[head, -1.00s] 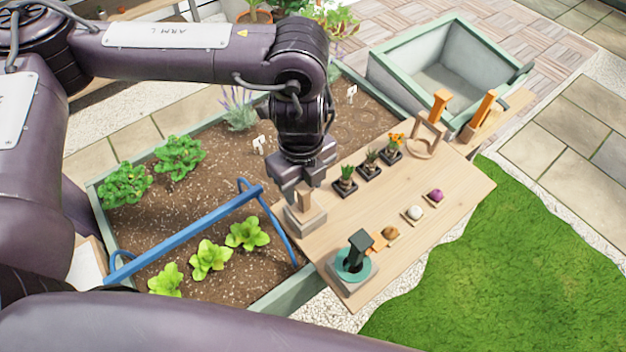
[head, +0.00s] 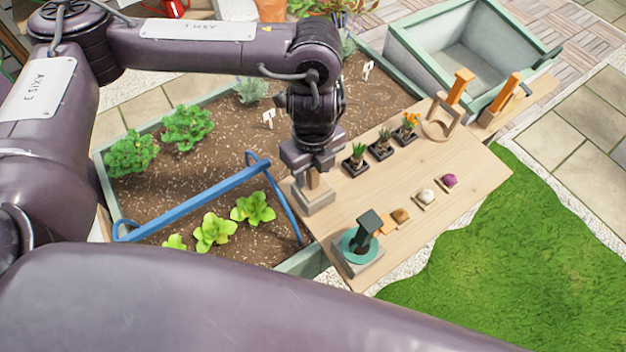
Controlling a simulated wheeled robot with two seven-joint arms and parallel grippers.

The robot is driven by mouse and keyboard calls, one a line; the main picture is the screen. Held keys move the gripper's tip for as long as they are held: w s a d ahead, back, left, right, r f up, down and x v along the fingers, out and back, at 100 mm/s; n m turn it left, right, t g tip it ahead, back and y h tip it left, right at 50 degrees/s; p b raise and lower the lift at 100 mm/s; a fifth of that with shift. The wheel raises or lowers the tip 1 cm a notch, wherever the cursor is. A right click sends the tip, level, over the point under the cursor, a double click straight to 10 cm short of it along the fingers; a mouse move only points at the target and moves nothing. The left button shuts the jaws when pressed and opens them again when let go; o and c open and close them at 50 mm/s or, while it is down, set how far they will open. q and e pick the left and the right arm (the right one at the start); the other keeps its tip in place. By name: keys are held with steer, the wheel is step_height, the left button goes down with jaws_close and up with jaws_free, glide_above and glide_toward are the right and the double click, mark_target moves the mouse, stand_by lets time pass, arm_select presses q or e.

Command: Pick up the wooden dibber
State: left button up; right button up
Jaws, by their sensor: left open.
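What looks like the wooden dibber (head: 313,181) is a pale wooden handle standing upright in a grey-beige block (head: 314,203) at the left edge of the wooden table (head: 455,190). My left gripper (head: 313,172) points down right over it, with its open fingers around or just beside the handle's top. The fingers hide the upper end, so I cannot tell whether they touch it. The dibber's lower part is hidden in the block. My right gripper is out of view.
A blue handle bar (head: 195,203) rises over the planting bed, close left of my gripper. A dark green tool on a teal round base (head: 362,245) stands at the table's front. Small potted plants (head: 380,149) and orange-handled tools (head: 459,87) stand farther back.

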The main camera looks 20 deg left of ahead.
arm_select(q)
steer(key=shift+f, duration=1.35)
steer(key=c, duration=0.8)
steer(key=shift+r, duration=0.1)
